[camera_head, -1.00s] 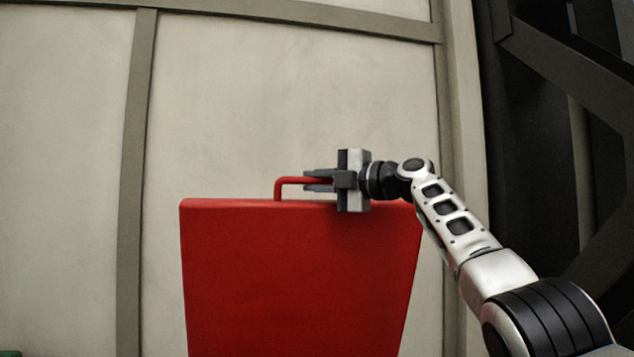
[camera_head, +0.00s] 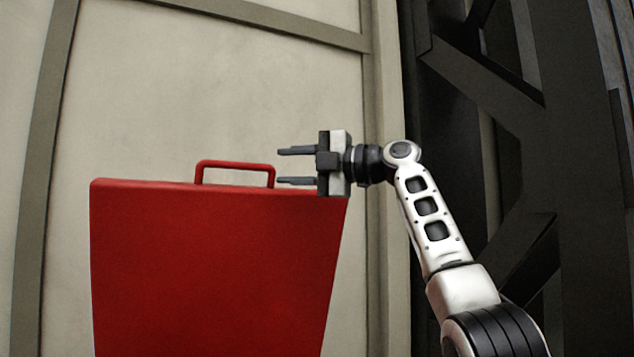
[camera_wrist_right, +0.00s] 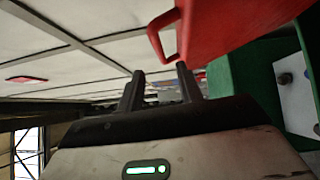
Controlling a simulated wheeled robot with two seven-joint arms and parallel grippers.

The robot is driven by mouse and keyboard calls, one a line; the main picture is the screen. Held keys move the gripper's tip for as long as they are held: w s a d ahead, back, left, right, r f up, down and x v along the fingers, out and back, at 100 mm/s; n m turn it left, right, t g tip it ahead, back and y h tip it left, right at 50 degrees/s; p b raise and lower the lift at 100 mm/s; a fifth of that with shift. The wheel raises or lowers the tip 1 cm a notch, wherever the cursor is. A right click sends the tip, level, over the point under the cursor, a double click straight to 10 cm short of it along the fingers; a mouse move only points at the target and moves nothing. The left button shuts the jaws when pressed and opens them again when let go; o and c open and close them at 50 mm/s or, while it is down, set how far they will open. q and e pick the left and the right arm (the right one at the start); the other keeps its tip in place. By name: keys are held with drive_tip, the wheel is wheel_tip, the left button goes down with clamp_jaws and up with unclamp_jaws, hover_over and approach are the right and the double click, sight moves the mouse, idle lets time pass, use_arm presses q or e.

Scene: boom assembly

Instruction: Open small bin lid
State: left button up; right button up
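The red bin lid (camera_head: 215,265) stands raised, its broad face filling the lower left of the head view. Its red handle (camera_head: 235,165) is a loop on the top edge. My right gripper (camera_head: 297,166) is open and empty, just right of the handle and apart from it, with its fingers pointing left. In the right wrist view the open fingers (camera_wrist_right: 160,88) show nothing between them, and the handle (camera_wrist_right: 165,36) hangs above them from the red lid (camera_wrist_right: 215,22). My left gripper is not in view.
A pale panelled wall (camera_head: 190,80) stands behind the lid. Dark beams (camera_head: 490,70) rise at the right of the head view. A green surface (camera_wrist_right: 255,80) lies right of the gripper in the wrist view, next to a whitish plate (camera_wrist_right: 297,95).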

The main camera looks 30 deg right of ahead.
drive_tip(key=v, duration=0.5)
drive_tip(key=shift+b, duration=0.4)
